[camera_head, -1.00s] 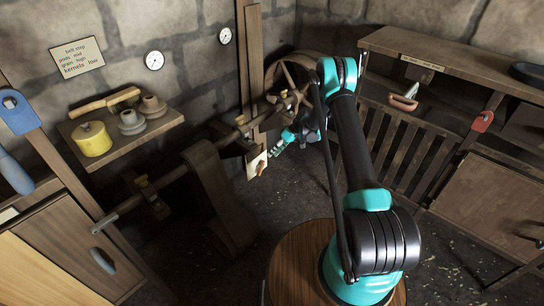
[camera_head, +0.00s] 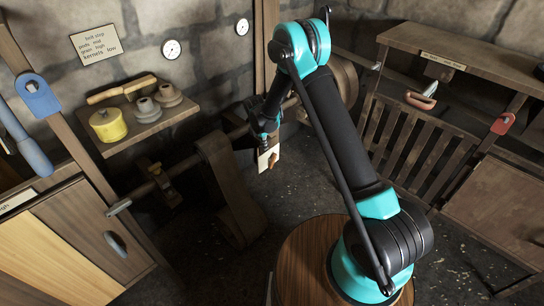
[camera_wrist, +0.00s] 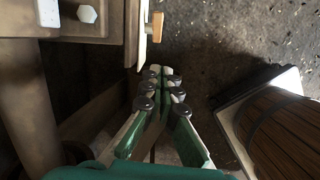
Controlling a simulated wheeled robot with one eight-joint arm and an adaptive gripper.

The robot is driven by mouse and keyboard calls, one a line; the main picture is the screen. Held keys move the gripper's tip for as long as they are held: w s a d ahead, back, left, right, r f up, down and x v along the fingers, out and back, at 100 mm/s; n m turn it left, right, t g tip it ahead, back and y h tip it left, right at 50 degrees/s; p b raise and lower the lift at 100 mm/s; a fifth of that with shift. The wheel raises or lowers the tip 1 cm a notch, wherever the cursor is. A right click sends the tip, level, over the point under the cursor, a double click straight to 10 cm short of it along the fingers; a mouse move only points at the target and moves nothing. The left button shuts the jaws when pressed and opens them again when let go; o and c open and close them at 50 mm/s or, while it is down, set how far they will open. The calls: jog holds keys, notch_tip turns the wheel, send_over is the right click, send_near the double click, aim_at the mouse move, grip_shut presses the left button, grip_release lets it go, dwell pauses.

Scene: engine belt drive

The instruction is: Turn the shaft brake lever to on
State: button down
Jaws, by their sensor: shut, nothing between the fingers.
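A pale plate (camera_head: 264,160) with a small brown knob or lever (camera_head: 273,160) hangs low on the post behind the shaft; I take this as the brake lever, but no label on it is readable. In the wrist view the plate shows edge-on (camera_wrist: 143,38), with the orange-brown lever (camera_wrist: 157,27) sticking out to its right. My gripper (camera_wrist: 164,70) is shut and empty, its fingertips just below and right of the plate's lower end, apart from the lever. In the head view my gripper (camera_head: 264,136) is small and partly hidden, close above the plate.
A wide belt (camera_head: 228,190) hangs from the shaft to the left. A shelf (camera_head: 165,122) holds a yellow pot (camera_head: 108,125) and grey pulleys. A slatted rack (camera_head: 415,140) and a red handle (camera_head: 502,124) stand right. The floor below the plate is clear.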

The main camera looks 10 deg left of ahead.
jog(key=n, duration=0.1)
send_near(273, 159)
jog(key=shift+t, duration=0.3)
jog(key=f, duration=0.1)
jog(key=s+a+f, duration=0.1)
jog(key=s+f, duration=0.1)
jog(key=shift+s+a+f, duration=0.15)
jog(key=shift+s+a, duration=0.05)
jog(key=shift+a, duration=0.15)
jog(key=shift+w+d+f, duration=0.85)
jog(key=shift+w+f, duration=0.2)
jog(key=shift+w+d+f, duration=0.3)
jog(key=shift+w, duration=0.1)
jog(key=shift+w+d, duration=0.15)
